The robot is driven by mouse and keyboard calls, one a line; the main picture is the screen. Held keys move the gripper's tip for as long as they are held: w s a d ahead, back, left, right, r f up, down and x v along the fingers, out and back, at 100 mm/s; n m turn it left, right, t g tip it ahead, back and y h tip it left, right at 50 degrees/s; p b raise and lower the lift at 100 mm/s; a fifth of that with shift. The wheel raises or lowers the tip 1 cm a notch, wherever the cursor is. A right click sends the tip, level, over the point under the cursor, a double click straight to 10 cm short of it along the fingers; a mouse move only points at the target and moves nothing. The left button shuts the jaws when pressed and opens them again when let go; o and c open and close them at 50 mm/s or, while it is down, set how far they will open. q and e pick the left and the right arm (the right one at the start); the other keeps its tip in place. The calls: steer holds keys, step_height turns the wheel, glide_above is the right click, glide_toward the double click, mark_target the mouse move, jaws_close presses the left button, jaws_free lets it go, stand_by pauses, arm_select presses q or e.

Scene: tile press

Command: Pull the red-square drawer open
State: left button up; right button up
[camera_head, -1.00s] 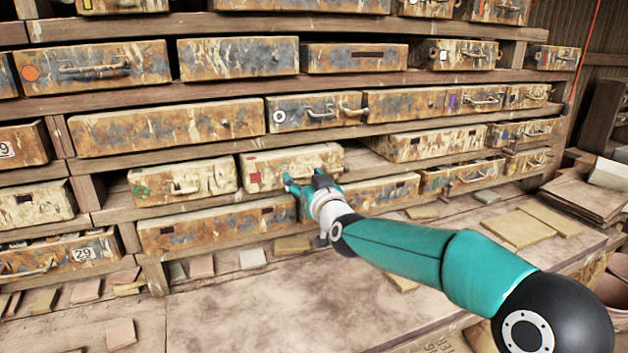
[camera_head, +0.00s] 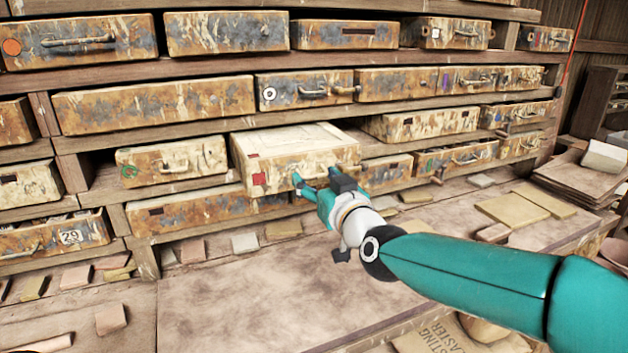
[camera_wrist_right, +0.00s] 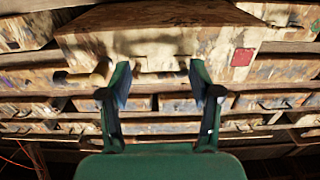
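The red-square drawer (camera_head: 292,150) stands out from the rack with its pale top showing. Its front carries a red square (camera_head: 259,179) at the lower left, which shows at the right in the right wrist view (camera_wrist_right: 242,57). My right gripper (camera_head: 317,181) is at the drawer's front. In the right wrist view its two fingers (camera_wrist_right: 160,80) are set wide apart at the two ends of the drawer's handle (camera_wrist_right: 160,66), and the drawer has come along with them. In the head view the gripper mostly hides the handle. My left gripper is not in view.
A green-marked drawer (camera_head: 172,160) sits to the left, and a long drawer (camera_head: 205,212) lies below. Another drawer (camera_head: 421,123) sticks out at the upper right. Loose tiles (camera_head: 284,229) lie along the bench's back. The bench top (camera_head: 270,290) in front is mostly clear.

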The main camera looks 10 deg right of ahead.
steer(key=shift+o, duration=1.3)
steer(key=shift+s+f, duration=0.1)
steer(key=shift+s, duration=0.05)
steer(key=shift+s+d, duration=0.1)
steer(key=shift+s, duration=0.1)
steer(key=v, duration=1.1)
steer(key=shift+s, duration=0.25)
